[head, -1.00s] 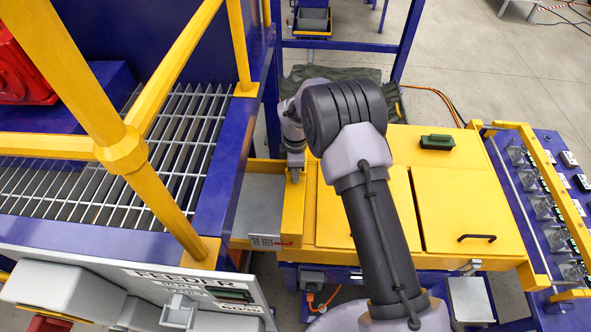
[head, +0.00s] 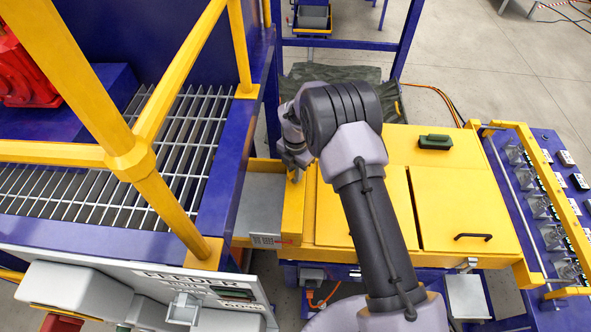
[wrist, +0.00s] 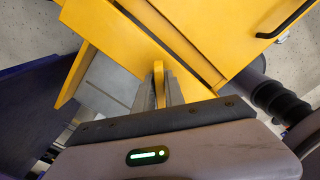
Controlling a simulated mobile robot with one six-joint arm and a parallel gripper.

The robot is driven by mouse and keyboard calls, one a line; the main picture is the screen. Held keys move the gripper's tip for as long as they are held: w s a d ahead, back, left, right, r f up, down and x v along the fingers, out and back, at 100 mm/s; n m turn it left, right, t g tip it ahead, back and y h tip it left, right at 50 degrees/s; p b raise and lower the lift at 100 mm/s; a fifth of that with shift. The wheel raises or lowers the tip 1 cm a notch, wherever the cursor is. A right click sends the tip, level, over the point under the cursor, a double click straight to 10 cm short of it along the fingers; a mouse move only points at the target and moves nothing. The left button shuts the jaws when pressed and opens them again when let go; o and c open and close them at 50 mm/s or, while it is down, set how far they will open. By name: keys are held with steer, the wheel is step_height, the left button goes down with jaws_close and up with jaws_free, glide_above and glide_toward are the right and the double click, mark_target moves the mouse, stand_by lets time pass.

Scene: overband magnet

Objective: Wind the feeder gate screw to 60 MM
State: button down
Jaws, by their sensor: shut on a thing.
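My gripper (wrist: 168,92) is shut on a thin yellow piece (wrist: 158,76) that stands up between the fingertips in the wrist view. It looks like part of the feeder gate screw's handle, but the screw itself is hidden. In the head view my gripper (head: 295,174) is small, partly behind my wrist, at the yellow gate beam (head: 292,215) beside the yellow cover. A small scale plate (head: 268,240) with a red pointer sits at the beam's near end. Its reading is too small to tell.
Yellow rails (head: 125,160) and a blue frame with a grating (head: 105,195) stand to the left. A grey FEEDER panel (head: 150,285) is at the near left. A yellow cover with doors (head: 460,205) lies to the right, and a blue bench (head: 560,200) stands beyond it.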

steer(key=n+p, duration=0.1)
steer(key=n, duration=0.2)
steer(key=shift+r, duration=0.1)
steer(key=shift+n, duration=1)
steer(key=c, duration=1.3)
jaws_free()
step_height(320, 180, up, 17)
steer(key=p, duration=0.3)
steer(key=shift+r, duration=0.15)
